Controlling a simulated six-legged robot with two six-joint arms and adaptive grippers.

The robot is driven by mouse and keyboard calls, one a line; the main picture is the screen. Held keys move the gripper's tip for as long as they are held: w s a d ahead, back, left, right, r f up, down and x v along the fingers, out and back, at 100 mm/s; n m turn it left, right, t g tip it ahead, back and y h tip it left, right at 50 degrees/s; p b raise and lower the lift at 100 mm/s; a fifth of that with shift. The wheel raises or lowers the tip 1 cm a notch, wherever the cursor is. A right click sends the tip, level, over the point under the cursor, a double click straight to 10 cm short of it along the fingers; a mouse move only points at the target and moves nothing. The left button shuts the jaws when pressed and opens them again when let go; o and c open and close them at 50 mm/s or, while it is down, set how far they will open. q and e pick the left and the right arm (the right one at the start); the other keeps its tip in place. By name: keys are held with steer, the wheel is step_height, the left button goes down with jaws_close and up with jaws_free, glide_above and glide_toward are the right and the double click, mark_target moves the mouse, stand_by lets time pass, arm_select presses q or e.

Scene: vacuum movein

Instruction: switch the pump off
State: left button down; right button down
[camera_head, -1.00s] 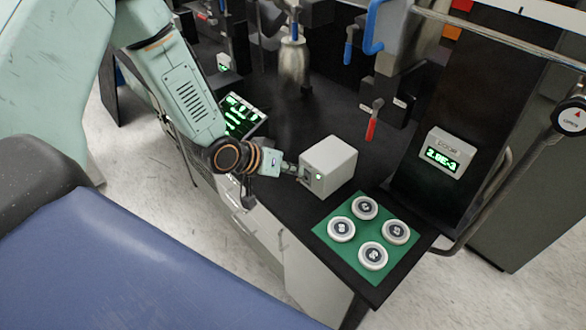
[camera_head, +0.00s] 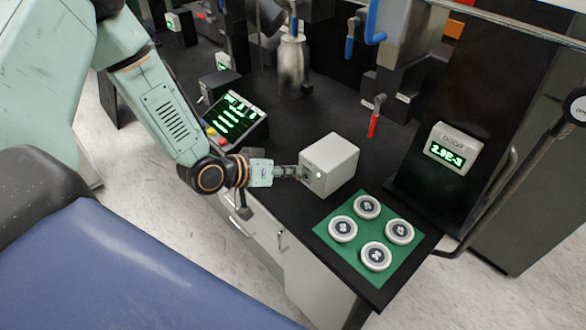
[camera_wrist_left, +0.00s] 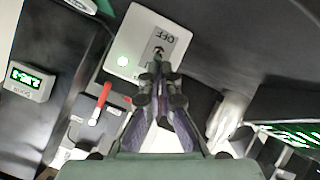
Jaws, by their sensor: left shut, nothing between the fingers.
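The pump's control is probably the white switch box (camera_head: 331,165) on the black bench. In the left wrist view its front face (camera_wrist_left: 135,45) shows a small toggle switch (camera_wrist_left: 158,52), the word OFF and a lit round lamp (camera_wrist_left: 123,61). The switch's exact position is too small to tell. My left gripper (camera_head: 300,173) is shut and empty, with its fingertips at the box's front face. In the left wrist view the gripper (camera_wrist_left: 160,72) is right at the toggle; whether it touches cannot be told. My right gripper is not in view.
A green mat (camera_head: 330,230) with several round white discs lies right of the box. A grey readout (camera_head: 449,150) with green digits is on the black column. A control panel (camera_head: 237,120) stands left of the box, and a red-handled lever (camera_head: 374,122) behind it.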

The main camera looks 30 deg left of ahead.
arm_select(q)
steer(key=shift+s+f+t+b, duration=0.2)
steer(key=shift+f+t+b, duration=0.25)
steer(key=shift+b, duration=0.25)
steer(key=f+t+h+b, duration=0.1)
steer(key=b, duration=0.2)
steer(key=t+b, duration=0.2)
steer(key=b, duration=0.2)
steer(key=shift+s+a+f+t+h, duration=0.15)
steer(key=shift+s+f+t+h, duration=0.1)
steer(key=shift+s+f+h, duration=0.15)
steer(key=shift+w+r+m, duration=0.1)
steer(key=shift+r+m, duration=0.2)
steer(key=shift+r, duration=0.05)
steer(key=shift+s, duration=0.25)
